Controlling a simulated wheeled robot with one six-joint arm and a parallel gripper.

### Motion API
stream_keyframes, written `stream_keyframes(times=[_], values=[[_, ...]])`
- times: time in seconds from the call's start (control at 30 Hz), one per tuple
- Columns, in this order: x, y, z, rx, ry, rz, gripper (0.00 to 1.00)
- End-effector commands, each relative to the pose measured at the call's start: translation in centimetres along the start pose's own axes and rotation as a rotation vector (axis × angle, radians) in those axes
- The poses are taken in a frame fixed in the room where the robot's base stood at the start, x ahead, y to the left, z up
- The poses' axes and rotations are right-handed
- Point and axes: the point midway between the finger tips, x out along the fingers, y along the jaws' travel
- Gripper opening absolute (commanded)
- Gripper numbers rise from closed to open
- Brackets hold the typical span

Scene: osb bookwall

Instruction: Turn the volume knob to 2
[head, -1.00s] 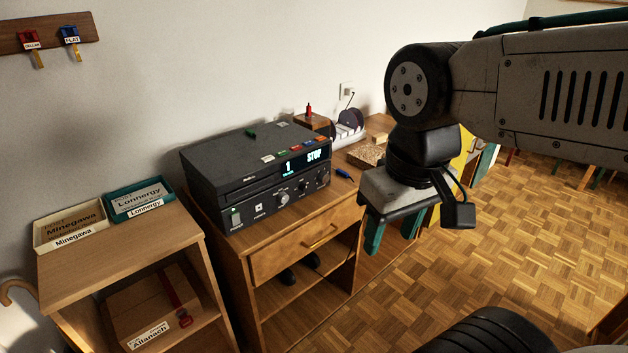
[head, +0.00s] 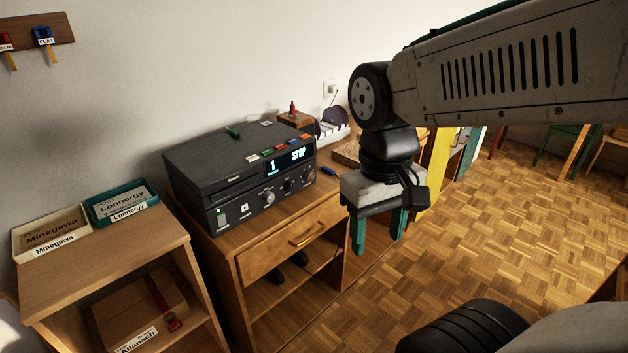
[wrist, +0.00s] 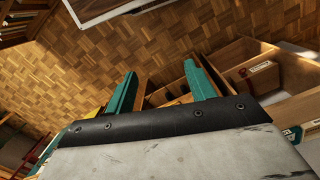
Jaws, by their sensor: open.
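A dark media player (head: 240,175) stands on a wooden cabinet in the head view. Its lit display (head: 288,160) reads 1 and STOP. A silver knob (head: 268,198) sits on the lower front panel, with smaller dark knobs (head: 288,187) to its right. I cannot read their labels or settings, so I cannot tell which one is for volume. My gripper (head: 378,235) hangs to the right of the player and in front of the cabinet, pointing down. Its two green fingers are apart and empty; they also show in the wrist view (wrist: 163,90).
Below the player is a drawer with a brass handle (head: 307,234). A blue pen-like item (head: 329,170) lies right of the player. Parquet floor (head: 420,270) is open at right.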

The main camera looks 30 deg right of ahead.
Motion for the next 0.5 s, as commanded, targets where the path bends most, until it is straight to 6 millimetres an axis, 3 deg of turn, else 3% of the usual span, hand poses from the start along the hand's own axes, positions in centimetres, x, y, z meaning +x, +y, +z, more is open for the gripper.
stream_keyframes(times=[0.2,0.5], values=[[5.0,3.7,-6.0,0.035,-0.069,0.044,0.55],[14.4,10.2,-16.5,-0.104,0.082,0.115,0.55]])
